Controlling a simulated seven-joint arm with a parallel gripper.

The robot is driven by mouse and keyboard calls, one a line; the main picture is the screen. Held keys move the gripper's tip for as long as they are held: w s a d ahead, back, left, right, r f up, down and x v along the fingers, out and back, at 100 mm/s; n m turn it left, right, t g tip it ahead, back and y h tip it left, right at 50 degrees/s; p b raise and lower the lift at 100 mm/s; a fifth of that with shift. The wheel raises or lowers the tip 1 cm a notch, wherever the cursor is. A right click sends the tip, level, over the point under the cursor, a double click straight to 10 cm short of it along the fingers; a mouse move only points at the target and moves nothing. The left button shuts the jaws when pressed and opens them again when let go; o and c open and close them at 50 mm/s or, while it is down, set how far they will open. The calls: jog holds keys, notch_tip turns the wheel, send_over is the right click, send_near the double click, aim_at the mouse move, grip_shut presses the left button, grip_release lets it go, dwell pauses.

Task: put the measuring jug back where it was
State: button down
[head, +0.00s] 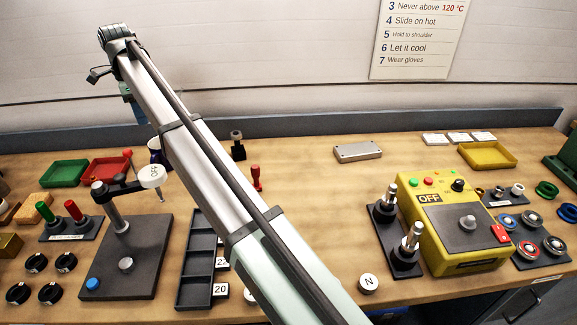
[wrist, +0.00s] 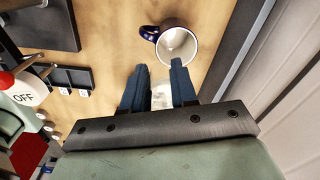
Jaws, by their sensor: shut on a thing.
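My gripper (wrist: 160,80) shows in the wrist view with its two blue fingers a little apart. A pale, see-through thing, which looks like the measuring jug (wrist: 161,97), sits between them; the fingers are shut on it. Only a small part of it shows, and its handle and base are hidden. In the head view my gripper (head: 134,108) is at the upper left, raised above the back of the bench and partly behind my own arm. I cannot make out the jug there.
A dark blue mug (wrist: 177,47) with a white inside stands just beyond the fingertips. In the head view, green (head: 64,173) and red (head: 106,170) trays and a press stand (head: 122,255) are on the left. A yellow control box (head: 455,225) is on the right. The back middle is mostly clear.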

jog(key=d+m, duration=0.4)
jog(key=d, duration=3)
jog(key=shift+s+f, duration=0.15)
jog(key=shift+f, duration=7.55)
jog(key=shift+f, duration=0.1)
jog(key=c, duration=0.9)
grip_release()
notch_tip(320, 180, up, 12)
jog(key=shift+r, duration=0.15)
